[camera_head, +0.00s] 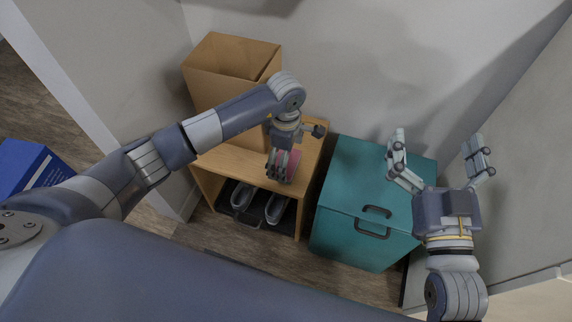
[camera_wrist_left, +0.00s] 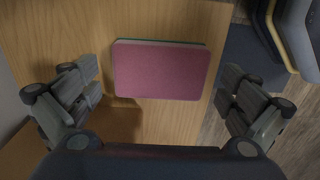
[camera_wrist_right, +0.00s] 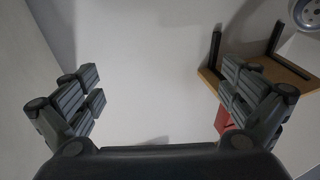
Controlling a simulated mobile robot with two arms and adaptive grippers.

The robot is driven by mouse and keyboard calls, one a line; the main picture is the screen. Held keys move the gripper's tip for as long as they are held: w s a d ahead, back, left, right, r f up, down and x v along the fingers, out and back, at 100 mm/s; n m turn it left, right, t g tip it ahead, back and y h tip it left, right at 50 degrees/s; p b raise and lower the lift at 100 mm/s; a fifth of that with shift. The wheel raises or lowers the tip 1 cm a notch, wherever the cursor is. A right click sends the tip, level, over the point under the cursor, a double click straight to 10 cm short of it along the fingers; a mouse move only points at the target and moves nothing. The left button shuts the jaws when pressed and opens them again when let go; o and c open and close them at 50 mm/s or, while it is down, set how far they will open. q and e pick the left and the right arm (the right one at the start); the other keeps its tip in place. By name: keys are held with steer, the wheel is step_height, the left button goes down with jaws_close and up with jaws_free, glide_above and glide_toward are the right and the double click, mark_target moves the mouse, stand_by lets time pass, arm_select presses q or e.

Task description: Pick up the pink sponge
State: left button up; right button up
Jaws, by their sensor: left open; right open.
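The pink sponge (camera_wrist_left: 160,70) lies flat on the wooden shelf top, with a thin greenish edge showing along its far side. In the head view the sponge (camera_head: 292,165) is partly hidden behind my left gripper (camera_head: 281,170). In the left wrist view my left gripper (camera_wrist_left: 158,105) is open, its fingers on either side of the sponge and apart from it. My right gripper (camera_head: 438,150) is open and empty, above the teal box at the right; it also shows open in the right wrist view (camera_wrist_right: 155,100).
A blue box (camera_head: 28,168) stands at the far left. Walls close in behind.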

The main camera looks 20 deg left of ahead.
arm_select(q)
steer(key=shift+f, duration=0.9)
arm_select(e)
steer(key=shift+s+a+r+t, duration=0.15)
steer(key=shift+r+t, duration=0.25)
steer(key=shift+r, duration=0.3)
steer(key=shift+s+d+r+t, duration=0.15)
steer(key=shift+r+t, duration=0.25)
steer(key=shift+r, duration=0.25)
steer(key=shift+a, duration=0.1)
arm_select(q)
steer(key=c, duration=0.8)
steer(key=shift+r, duration=0.15)
arm_select(e)
steer(key=shift+f, duration=0.1)
arm_select(q)
steer(key=shift+r, duration=0.25)
step_height(320, 180, up, 4)
steer(key=shift+f+p, duration=0.1)
steer(key=shift+p, duration=0.55)
step_height(320, 180, up, 5)
steer(key=shift+p, duration=0.6)
steer(key=shift+r, duration=0.25)
arm_select(e)
step_height(320, 180, down, 13)
steer(key=s+d+g+h, duration=0.1)
steer(key=d+g+h, duration=0.1)
steer(key=g, duration=0.5)
steer(key=shift+s+g, duration=0.2)
steer(key=shift+g, duration=0.1)
